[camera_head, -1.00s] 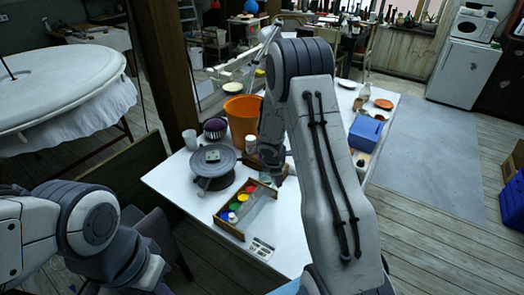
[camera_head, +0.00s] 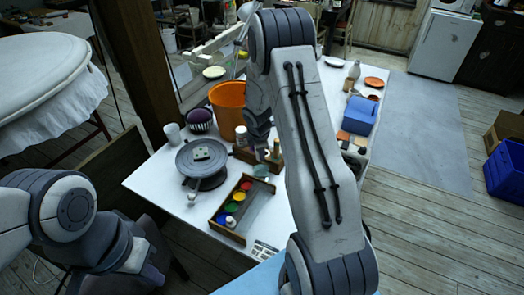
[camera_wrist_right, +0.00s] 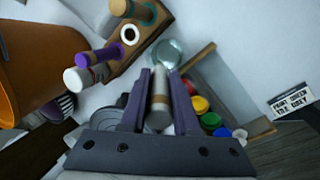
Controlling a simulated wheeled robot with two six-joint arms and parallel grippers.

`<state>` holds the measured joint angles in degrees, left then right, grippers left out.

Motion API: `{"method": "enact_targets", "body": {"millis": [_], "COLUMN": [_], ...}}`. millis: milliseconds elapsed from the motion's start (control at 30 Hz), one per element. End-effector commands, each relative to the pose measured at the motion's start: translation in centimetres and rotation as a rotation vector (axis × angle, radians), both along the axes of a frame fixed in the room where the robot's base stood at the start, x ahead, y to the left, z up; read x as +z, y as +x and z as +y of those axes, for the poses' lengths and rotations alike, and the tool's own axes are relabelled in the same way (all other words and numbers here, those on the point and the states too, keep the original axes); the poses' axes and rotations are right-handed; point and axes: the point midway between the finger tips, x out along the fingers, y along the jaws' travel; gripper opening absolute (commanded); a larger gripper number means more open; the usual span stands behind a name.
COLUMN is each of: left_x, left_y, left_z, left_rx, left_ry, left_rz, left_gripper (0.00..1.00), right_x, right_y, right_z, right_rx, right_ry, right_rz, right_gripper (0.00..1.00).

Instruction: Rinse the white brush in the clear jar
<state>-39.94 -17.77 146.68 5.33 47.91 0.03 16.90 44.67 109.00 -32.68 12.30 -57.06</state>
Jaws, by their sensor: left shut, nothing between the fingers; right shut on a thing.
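My right gripper (camera_wrist_right: 160,92) is shut on the white brush (camera_wrist_right: 158,112), which points away from the camera in the right wrist view. The clear jar (camera_wrist_right: 167,50) shows just beyond the brush's far end in that view; whether the tip is inside it or above it I cannot tell. In the head view the jar (camera_head: 261,170) stands on the white table between the wooden rack and the paint box, below my right gripper (camera_head: 268,156). My left arm is at the lower left; its fingers are not seen.
The paint box (camera_head: 246,206) lies in front of the jar. An orange bucket (camera_head: 226,112) and a grey turntable (camera_head: 206,158) stand to the left.

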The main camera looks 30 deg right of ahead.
Motion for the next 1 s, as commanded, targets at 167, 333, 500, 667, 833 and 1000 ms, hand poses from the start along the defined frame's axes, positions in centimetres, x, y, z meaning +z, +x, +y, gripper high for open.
{"method": "enact_targets", "body": {"millis": [167,333,500,667,833,1000], "left_x": [-1.9,-3.3,-4.7,-5.4,-5.5,-5.5], "left_y": [0.0,0.0,0.0,0.0,0.0,0.0], "left_z": [0.0,0.0,0.0,0.0,0.0,0.0], "left_rx": [-0.001,-0.001,-0.001,-0.001,-0.001,-0.001], "left_ry": [0.000,0.000,0.000,0.000,0.000,0.000], "left_rz": [0.000,0.000,0.000,0.000,0.000,0.000], "left_gripper": [0.00,0.00,0.00,0.00,0.00,0.00], "right_x": [-2.1,-3.6,-5.1,-5.9,-6.0,-6.0], "right_y": [0.0,-0.1,-0.2,-0.2,-0.1,-0.1], "right_z": [-0.1,-0.2,-0.3,-0.3,-0.3,-0.3], "right_rx": [-0.001,-0.002,-0.004,-0.004,-0.004,-0.004], "right_ry": [0.001,0.000,-0.001,-0.001,-0.001,0.000], "right_rz": [0.001,0.001,0.001,0.001,0.000,0.000], "right_gripper": [0.00,0.00,0.00,0.00,0.00,0.00]}}
